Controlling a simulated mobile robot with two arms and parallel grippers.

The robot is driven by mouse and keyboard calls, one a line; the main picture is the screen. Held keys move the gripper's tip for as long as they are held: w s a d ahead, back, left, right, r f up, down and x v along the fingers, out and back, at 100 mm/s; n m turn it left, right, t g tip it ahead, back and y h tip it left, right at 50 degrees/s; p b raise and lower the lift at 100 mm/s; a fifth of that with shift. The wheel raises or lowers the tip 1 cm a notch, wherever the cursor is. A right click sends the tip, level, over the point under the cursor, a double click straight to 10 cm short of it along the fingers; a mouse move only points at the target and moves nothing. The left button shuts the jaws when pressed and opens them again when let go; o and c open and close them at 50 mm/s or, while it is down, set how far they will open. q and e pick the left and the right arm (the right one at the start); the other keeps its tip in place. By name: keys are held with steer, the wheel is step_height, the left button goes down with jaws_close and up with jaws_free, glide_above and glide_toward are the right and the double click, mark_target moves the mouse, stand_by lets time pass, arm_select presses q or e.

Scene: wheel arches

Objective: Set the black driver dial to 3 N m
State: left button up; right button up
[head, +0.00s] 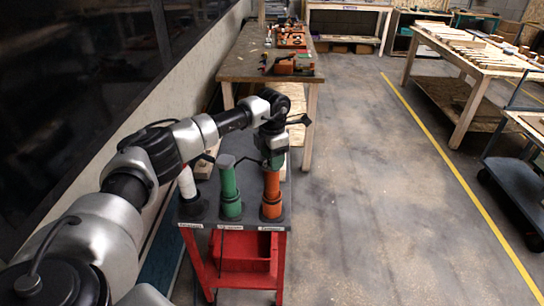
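Three upright drivers stand in a row near the front edge of a small dark-topped cart (250,212). The left one has a black lower part (193,208) and a pale upper part; I take it as the black driver. The middle one is green (230,190) with a grey top. The right one is orange (271,188) with a dark base. No dial marks or numbers can be read. My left gripper (271,158) points down at the top of the orange driver, away from the black one. Its fingers are too small to judge, and contact cannot be told. My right gripper is out of view.
The cart has a red frame with a red bin (243,250) below and small white labels on its front edge. A wooden bench (250,62) with tools stands behind. A wall runs along the left. The floor (370,200) to the right is clear.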

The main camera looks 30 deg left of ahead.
arm_select(q)
step_height(320, 180, up, 11)
steer(key=b, duration=0.2)
stand_by(0.6)
steer(key=shift+f, duration=0.1)
